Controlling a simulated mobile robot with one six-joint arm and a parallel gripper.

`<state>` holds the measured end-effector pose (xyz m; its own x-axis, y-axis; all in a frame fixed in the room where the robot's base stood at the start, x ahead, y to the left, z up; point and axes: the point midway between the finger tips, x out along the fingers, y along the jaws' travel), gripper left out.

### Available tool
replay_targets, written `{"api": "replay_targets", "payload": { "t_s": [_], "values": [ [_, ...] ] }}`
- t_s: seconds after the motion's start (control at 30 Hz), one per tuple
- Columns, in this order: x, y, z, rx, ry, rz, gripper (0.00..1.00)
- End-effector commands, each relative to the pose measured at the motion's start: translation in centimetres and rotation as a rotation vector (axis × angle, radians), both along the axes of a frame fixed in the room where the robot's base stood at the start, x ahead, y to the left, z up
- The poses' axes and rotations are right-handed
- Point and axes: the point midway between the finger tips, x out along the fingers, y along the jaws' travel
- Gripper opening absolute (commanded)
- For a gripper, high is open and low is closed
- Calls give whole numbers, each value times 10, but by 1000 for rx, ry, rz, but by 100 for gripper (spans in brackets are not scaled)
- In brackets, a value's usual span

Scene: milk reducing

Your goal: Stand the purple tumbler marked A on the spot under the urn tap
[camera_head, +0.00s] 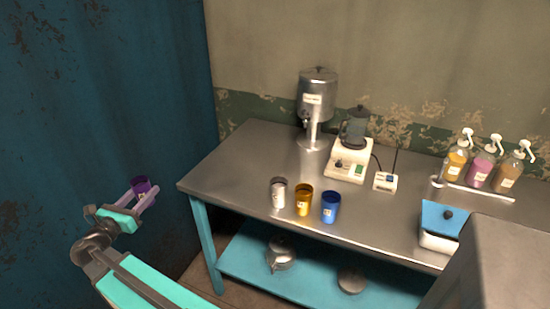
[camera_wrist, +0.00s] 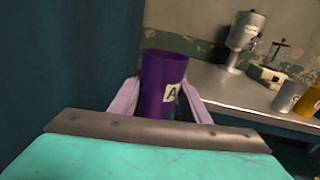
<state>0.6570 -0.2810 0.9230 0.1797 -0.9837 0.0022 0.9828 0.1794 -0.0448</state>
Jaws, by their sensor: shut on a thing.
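The purple tumbler (camera_wrist: 160,82) is upright between the fingers of my gripper (camera_head: 141,194), with its A label facing the wrist camera. My gripper is shut on it. In the head view the purple tumbler (camera_head: 141,186) is at the left, off the table's left end and apart from it. The steel urn (camera_head: 317,88) stands at the back of the steel table (camera_head: 240,165), with its tap (camera_head: 306,117) on the left front side. The urn also shows in the wrist view (camera_wrist: 246,30), at upper right. The spot under the tap is too small to make out.
A silver cup (camera_head: 279,193), a yellow cup (camera_head: 303,200) and a blue cup (camera_head: 329,207) stand in a row near the table's front. A white appliance with a dark jug (camera_head: 350,155) is right of the urn. Pump bottles (camera_head: 481,170) stand farther right. The table's left end is clear.

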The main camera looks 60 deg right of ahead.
Motion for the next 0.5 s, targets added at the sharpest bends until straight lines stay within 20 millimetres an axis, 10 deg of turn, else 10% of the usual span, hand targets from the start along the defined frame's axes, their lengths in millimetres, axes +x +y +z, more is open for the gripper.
{"api": "replay_targets", "payload": {
  "t_s": [0.5],
  "values": [
    [-52,-129,3,0,-1,-228,20]
  ]
}}
